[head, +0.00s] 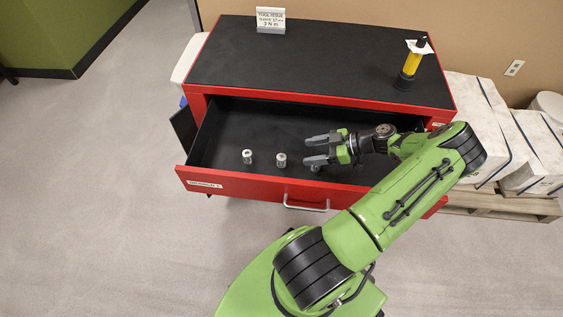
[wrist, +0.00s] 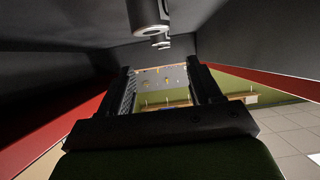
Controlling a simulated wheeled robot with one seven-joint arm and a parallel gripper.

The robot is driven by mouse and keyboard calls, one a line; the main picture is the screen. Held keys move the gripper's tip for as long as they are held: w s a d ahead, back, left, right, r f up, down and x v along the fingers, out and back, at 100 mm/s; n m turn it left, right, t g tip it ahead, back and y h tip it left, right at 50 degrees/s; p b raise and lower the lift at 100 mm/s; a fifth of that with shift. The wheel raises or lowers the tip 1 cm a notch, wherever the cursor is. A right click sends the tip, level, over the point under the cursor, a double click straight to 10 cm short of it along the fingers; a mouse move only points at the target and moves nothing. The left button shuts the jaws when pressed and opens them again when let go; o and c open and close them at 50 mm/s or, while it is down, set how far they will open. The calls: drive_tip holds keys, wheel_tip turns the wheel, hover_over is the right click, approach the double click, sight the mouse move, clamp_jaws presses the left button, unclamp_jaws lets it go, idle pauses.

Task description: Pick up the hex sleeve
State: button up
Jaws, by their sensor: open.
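Two small silvery sleeves stand apart on the floor of the open drawer in the head view, a left one (head: 247,157) and a right one (head: 281,160). I cannot tell which is the hex sleeve. My gripper (head: 306,151) is inside the drawer, to the right of both, its fingers pointing left toward the right sleeve. The jaws are open and empty, with a gap to the nearer sleeve. The wrist view shows a nearer sleeve (wrist: 149,16) at the top edge, partly cut off, and a smaller one (wrist: 161,43) beyond, both past the fingertips (wrist: 160,72).
The red drawer (head: 240,185) has a dark floor and a front handle (head: 306,204). The black cabinet top (head: 320,60) overhangs its back. On top stand a sign (head: 270,20) and a yellow-and-black tool (head: 411,66). White blocks (head: 475,115) sit on a pallet at right.

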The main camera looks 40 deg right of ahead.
sight(279, 158)
drive_tip(key=b+x, duration=0.1)
drive_tip(key=x, duration=0.7)
drive_tip(key=shift+w+a+f+b, duration=0.15)
drive_tip(key=shift+b, duration=0.25)
drive_tip(key=shift+c, duration=0.3)
drive_tip(key=c, duration=1.1)
